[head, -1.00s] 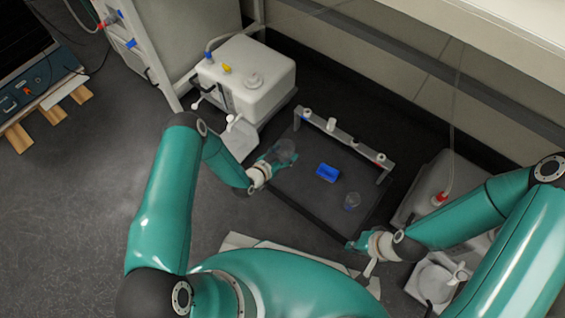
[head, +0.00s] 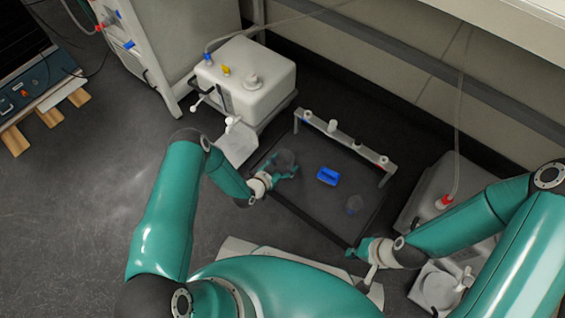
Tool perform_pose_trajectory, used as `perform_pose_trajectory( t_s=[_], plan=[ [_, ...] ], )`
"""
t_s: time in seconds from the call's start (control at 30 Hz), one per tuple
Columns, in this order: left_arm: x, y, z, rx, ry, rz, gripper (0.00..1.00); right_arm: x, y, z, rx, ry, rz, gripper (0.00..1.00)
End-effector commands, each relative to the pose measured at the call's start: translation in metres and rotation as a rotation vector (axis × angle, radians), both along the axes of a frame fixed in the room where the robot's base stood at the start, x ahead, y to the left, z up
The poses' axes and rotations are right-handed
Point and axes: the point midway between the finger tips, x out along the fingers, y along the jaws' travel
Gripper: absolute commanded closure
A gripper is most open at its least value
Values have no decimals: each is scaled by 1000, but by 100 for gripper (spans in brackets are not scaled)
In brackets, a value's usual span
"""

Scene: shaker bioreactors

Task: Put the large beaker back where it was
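The large beaker (head: 285,157) is clear glass and shows at the left part of the dark tray table (head: 313,217). My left gripper (head: 284,170) is at the beaker, with its teal fingers around the beaker's near side. Whether the beaker touches the table or hangs just above it, I cannot tell. A smaller clear beaker (head: 354,205) stands at the right of the table. My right gripper (head: 358,251) is beside the table's near right corner, with nothing visible in it; its finger gap is too small to tell.
A blue block-like holder (head: 327,176) lies mid-table. A grey rail (head: 345,142) with several knobs runs along the far edge. A white container (head: 246,80) with a tap stands at the back left, another container (head: 438,196) at the right.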

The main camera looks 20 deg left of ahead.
Motion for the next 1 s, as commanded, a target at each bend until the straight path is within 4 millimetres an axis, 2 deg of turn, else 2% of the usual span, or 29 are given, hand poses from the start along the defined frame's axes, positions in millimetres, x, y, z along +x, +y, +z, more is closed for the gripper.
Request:
perform_pose_trajectory(
  t_s=[0.47, 0.67, 1.0],
  plan=[
    [-2, 1, 4, 0, 1, 1, 10, 0, 0, 5, 0, 0, 0, 100],
    [-26, 11, 17, -1, 4, 4, 10, 0, 0, 19, 0, 0, 0, 100],
    [-84, 32, 42, -2, 3, 6, 10, 0, 0, 43, 0, 0, 0, 100]
  ],
)
